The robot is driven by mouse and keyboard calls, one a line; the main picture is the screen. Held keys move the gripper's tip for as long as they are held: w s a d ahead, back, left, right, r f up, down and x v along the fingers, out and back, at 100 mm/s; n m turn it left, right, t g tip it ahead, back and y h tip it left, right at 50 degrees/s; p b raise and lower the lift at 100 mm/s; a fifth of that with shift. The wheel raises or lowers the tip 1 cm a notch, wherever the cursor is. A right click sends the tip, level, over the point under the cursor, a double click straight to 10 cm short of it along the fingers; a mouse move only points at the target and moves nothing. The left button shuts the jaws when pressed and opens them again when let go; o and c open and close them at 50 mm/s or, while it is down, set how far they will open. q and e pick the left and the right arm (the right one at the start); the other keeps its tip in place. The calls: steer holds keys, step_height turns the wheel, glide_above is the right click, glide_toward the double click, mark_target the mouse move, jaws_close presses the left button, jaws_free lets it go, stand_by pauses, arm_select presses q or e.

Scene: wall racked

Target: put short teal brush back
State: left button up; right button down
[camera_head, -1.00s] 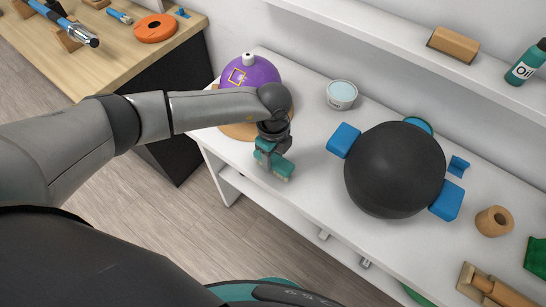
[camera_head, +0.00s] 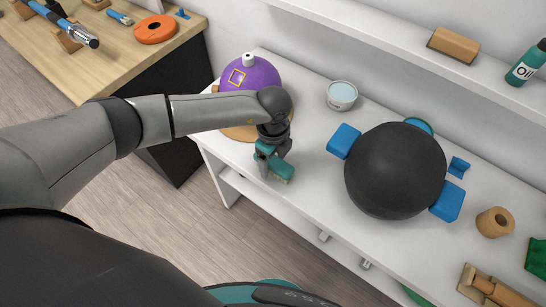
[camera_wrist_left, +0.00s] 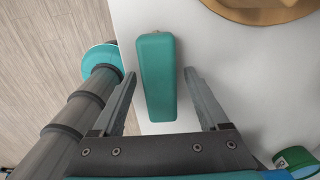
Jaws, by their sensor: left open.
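The short teal brush (camera_head: 282,172) is at the front edge of the white shelf top, near its left end. In the left wrist view the teal brush (camera_wrist_left: 157,78) shows as a long rounded block between the fingers. My left gripper (camera_head: 270,162) is over the brush. In the wrist view the left gripper (camera_wrist_left: 159,90) is open, with one finger on each side of the brush and a visible gap to the right finger. The brush's underside is hidden. My right gripper does not show.
A purple flask (camera_head: 262,74) on a wooden base stands behind my left wrist. A white tin (camera_head: 342,95) and a large black ball (camera_head: 395,170) between blue blocks stand to the right. An upper shelf (camera_head: 380,32) runs above. A wooden table (camera_head: 120,55) is at upper left.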

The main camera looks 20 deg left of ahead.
mark_target(273, 162)
arm_select(q)
steer(key=shift+r, duration=0.3)
step_height(273, 162, up, 15)
steer(key=shift+s+f, duration=0.15)
steer(key=shift+s, duration=0.1)
steer(key=shift+d, duration=0.1)
